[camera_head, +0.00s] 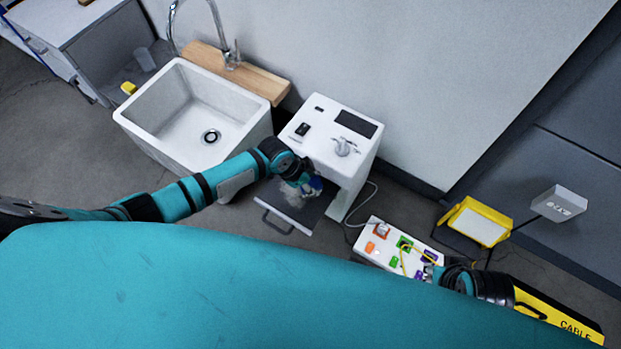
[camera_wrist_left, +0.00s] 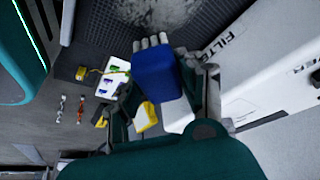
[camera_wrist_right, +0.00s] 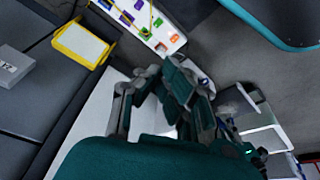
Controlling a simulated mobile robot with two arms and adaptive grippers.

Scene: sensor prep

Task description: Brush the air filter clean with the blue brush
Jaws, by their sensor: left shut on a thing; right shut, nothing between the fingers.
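The blue brush (camera_head: 316,183) is in my left gripper (camera_head: 306,187), over the pulled-out filter tray. In the left wrist view the blue brush block (camera_wrist_left: 155,78) sits between the fingers of the left gripper (camera_wrist_left: 163,88), its pale bristles pointing at the dark mesh air filter (camera_wrist_left: 105,40). Grey dust (camera_wrist_left: 185,14) lies on the mesh. In the head view the air filter (camera_head: 313,208) juts from the white machine, with a grey patch on it; the arm hides part of it. Whether the bristles touch the mesh is unclear. My right gripper (camera_head: 432,268) is shut and empty near the white board.
The white machine (camera_head: 354,160) stands beside the white sink (camera_head: 185,130). A white board (camera_head: 375,251) with coloured blocks and a yellow cable lies right of the tray. A yellow-framed lamp (camera_head: 478,225) and yellow cable box (camera_head: 560,318) are at the right.

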